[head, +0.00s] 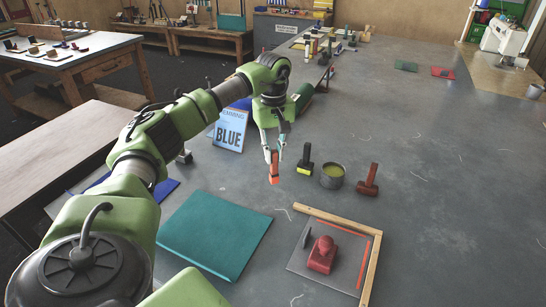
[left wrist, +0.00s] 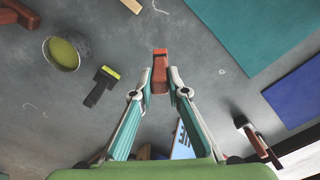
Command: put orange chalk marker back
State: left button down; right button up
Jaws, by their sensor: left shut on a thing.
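The orange chalk marker (head: 274,174) is a small orange block between the fingertips of my left gripper (head: 271,154). It hangs upright over the grey table (head: 440,200), left of the black-handled tool with a yellow end (head: 304,160). In the left wrist view the marker (left wrist: 160,72) sits between both fingertips of the left gripper (left wrist: 160,84), its lower end sticking out past them. I cannot tell whether its lower end touches the table. My right gripper is not in view.
A tin of yellow-green stuff (head: 332,183) and a brown-red tool (head: 368,180) stand to the right. A teal sheet (head: 213,235), a wooden corner frame (head: 372,266) and a red-handled block (head: 322,257) lie nearer. A BLUE sign (head: 230,133) stands behind left. The right tabletop is largely clear.

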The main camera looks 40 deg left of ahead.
aim_at(274, 164)
pick_arm(q)
jog(key=shift+w+a+f, duration=0.3)
jog(key=shift+w+f, duration=0.1)
jog(key=shift+f, duration=0.1)
notch_tip(274, 164, down, 3)
jog(key=shift+a+r+p, duration=0.1)
jog(key=shift+p, duration=0.9)
jog(key=shift+f, duration=0.35)
jog(key=shift+f, duration=0.2)
jog(key=c, duration=2)
grip_release()
jog(key=shift+o, duration=0.2)
